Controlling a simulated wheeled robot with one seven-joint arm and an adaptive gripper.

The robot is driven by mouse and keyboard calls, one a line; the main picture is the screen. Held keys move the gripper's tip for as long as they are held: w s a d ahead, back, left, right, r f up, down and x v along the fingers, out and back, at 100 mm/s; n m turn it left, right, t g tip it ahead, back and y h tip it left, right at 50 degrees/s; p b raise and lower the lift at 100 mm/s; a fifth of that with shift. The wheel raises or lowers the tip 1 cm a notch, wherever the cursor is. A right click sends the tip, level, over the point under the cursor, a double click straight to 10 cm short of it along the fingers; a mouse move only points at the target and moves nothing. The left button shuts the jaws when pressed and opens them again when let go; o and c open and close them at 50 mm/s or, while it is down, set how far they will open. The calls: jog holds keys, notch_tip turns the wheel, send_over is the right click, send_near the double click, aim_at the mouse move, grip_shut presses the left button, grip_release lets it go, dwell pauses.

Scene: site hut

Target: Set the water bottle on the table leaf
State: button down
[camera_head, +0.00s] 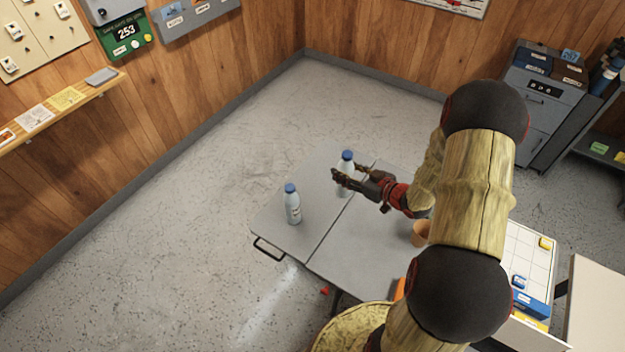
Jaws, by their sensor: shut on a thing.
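One white water bottle with a blue cap (347,156) is upright between the fingers of my gripper (349,174). The fingers close around its upper body and hide part of it. Its base shows just left of the seam, over the far part of the grey table leaf (325,165); I cannot tell whether it touches the surface. A second, similar bottle (293,208) stands upright on the leaf, nearer and to the left, apart from my gripper.
The main table top (350,250) lies right of the seam, with an orange-brown cup (420,233) partly behind my arm. A metal handle (268,249) sticks out at the leaf's near left edge. The leaf between the bottles is clear. Grey drawers (540,100) stand at the back right.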

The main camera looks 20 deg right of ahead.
jog(key=w+a+f+b, duration=0.1)
jog(key=w+a+f, duration=0.2)
jog(key=w+f, duration=0.3)
jog(key=w+a+f+b, duration=0.2)
jog(key=w+f, duration=0.4)
jog(key=shift+a+f, duration=0.3)
jog(key=shift+a, duration=0.1)
jog(key=shift+w, duration=0.1)
jog(key=shift+f+b, duration=0.15)
jog(key=shift+b, duration=0.15)
jog(key=c, duration=1.1)
grip_release()
